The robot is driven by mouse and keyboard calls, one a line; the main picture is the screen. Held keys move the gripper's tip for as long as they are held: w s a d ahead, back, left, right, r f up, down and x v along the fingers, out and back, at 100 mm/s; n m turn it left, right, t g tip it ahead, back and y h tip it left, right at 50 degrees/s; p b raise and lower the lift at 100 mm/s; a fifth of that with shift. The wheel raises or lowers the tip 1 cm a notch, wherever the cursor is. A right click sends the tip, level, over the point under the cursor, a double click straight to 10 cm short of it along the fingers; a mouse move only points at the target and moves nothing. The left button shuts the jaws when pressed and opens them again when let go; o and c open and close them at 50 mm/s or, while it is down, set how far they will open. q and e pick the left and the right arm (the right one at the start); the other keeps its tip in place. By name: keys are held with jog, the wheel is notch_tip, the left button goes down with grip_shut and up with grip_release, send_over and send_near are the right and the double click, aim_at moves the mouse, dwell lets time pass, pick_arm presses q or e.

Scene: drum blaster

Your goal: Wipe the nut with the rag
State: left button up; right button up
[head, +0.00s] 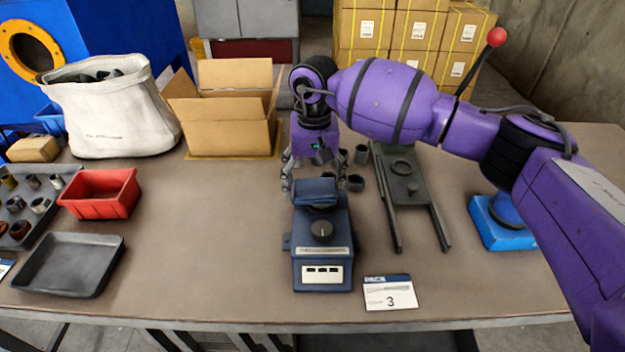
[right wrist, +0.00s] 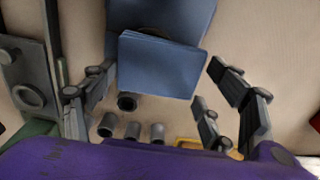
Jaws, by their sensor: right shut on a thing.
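My right gripper (head: 315,180) points down behind the blue bench device (head: 322,274). It is shut on a folded blue rag (head: 316,191), which lies over the back of the device's top. In the right wrist view the rag (right wrist: 158,65) spans between the spread fingers (right wrist: 165,95), with the blue device (right wrist: 172,14) beyond it. No nut shows clearly on the device; whatever is under the rag is hidden. Several small grey cylinders (right wrist: 132,130) stand by the gripper; I cannot tell if one is the nut. My left gripper is not in view.
A dark rail fixture (head: 405,190) lies right of the device, with a blue-based stand (head: 500,232) further right. An open cardboard box (head: 230,135), white sack (head: 105,115), red bin (head: 102,193) and black tray (head: 70,265) are left. A card (head: 390,292) lies in front.

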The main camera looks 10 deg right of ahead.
aim_at(331, 184)
jog(key=shift+s+d, duration=0.2)
jog(key=shift+d, duration=0.8)
jog(key=shift+s+d, duration=0.15)
jog(key=shift+d, duration=0.8)
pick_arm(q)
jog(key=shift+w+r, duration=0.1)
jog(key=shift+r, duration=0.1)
pick_arm(e)
jog(key=shift+r, duration=0.1)
jog(key=shift+r+p, duration=1.4)
jog(key=shift+r, duration=1.6)
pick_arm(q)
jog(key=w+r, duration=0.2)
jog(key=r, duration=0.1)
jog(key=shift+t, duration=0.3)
pick_arm(e)
jog(key=shift+f, duration=0.1)
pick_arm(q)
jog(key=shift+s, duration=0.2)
pick_arm(e)
jog(key=shift+f, duration=0.1)
